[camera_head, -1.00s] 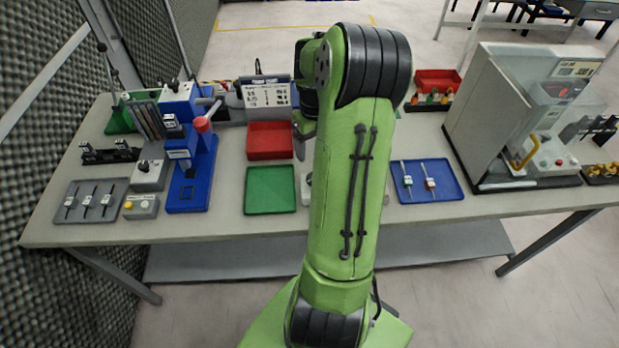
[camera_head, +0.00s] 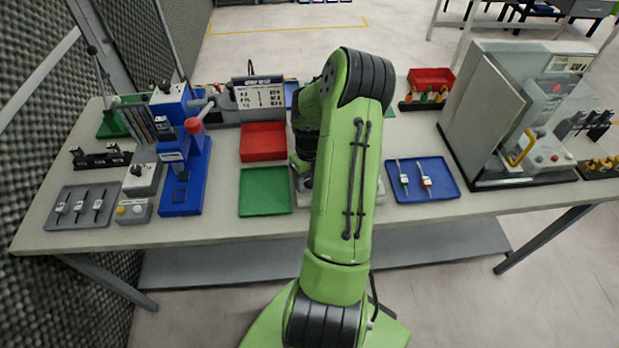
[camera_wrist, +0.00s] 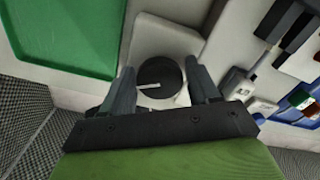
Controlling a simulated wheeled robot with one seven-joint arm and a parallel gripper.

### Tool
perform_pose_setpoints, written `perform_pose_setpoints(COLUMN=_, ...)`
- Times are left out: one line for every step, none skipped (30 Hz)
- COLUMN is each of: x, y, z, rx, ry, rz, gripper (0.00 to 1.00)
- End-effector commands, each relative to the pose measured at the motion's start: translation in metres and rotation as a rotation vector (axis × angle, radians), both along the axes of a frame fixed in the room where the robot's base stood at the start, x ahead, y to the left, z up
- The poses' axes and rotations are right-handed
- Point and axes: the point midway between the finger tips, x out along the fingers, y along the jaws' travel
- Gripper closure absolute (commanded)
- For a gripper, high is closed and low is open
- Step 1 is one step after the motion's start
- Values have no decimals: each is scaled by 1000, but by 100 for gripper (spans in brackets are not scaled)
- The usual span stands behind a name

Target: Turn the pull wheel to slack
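In the wrist view, a round black wheel (camera_wrist: 160,78) with a pale line mark sits on a light housing (camera_wrist: 165,38). I take it for the pull wheel. The pale line points roughly sideways across the picture. My gripper (camera_wrist: 158,82) is open, with one grey finger to the left of the wheel and one to the right. I cannot tell whether the fingers touch it. In the head view my green arm hides the wheel and my gripper; only a bit of the pale housing (camera_head: 300,200) shows beside the arm.
A green tray (camera_head: 265,191) and a red bin (camera_head: 263,141) lie left of my arm. A blue press (camera_head: 183,170) stands further left. A blue tray (camera_head: 424,180) with two small tools lies to the right. A clear-guarded machine (camera_head: 520,120) stands at the right end.

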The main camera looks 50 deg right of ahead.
Motion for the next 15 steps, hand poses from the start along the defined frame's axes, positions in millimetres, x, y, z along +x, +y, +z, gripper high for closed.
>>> perform_pose_setpoints(x=0, y=0, z=0, rx=0, ry=0, rz=0, gripper=48)
perform_pose_setpoints(x=0, y=0, z=0, rx=0, ry=0, rz=0, gripper=52)
perform_pose_setpoints(x=0, y=0, z=0, rx=0, ry=0, rz=0, gripper=58)
perform_pose_setpoints(x=0, y=0, z=0, rx=0, ry=0, rz=0, gripper=63)
perform_pose_setpoints(x=0, y=0, z=0, rx=0, ry=0, rz=0, gripper=68)
perform_pose_setpoints(x=0, y=0, z=0, rx=0, ry=0, rz=0, gripper=74)
perform_pose_setpoints(x=0, y=0, z=0, rx=0, ry=0, rz=0, gripper=78)
perform_pose_setpoints(x=0, y=0, z=0, rx=0, ry=0, rz=0, gripper=81)
perform_pose_setpoints(x=0, y=0, z=0, rx=0, ry=0, rz=0, gripper=81)
perform_pose_setpoints(x=0, y=0, z=0, rx=0, ry=0, rz=1, gripper=81)
perform_pose_setpoints(x=0, y=0, z=0, rx=0, ry=0, rz=2, gripper=81)
perform_pose_setpoints(x=0, y=0, z=0, rx=-1, ry=-1, rz=6, gripper=81)
perform_pose_setpoints(x=0, y=0, z=0, rx=-1, ry=-1, rz=9, gripper=81)
perform_pose_setpoints(x=0, y=0, z=0, rx=-1, ry=-1, rz=15, gripper=81)
perform_pose_setpoints(x=0, y=0, z=0, rx=-1, ry=-1, rz=24, gripper=81)
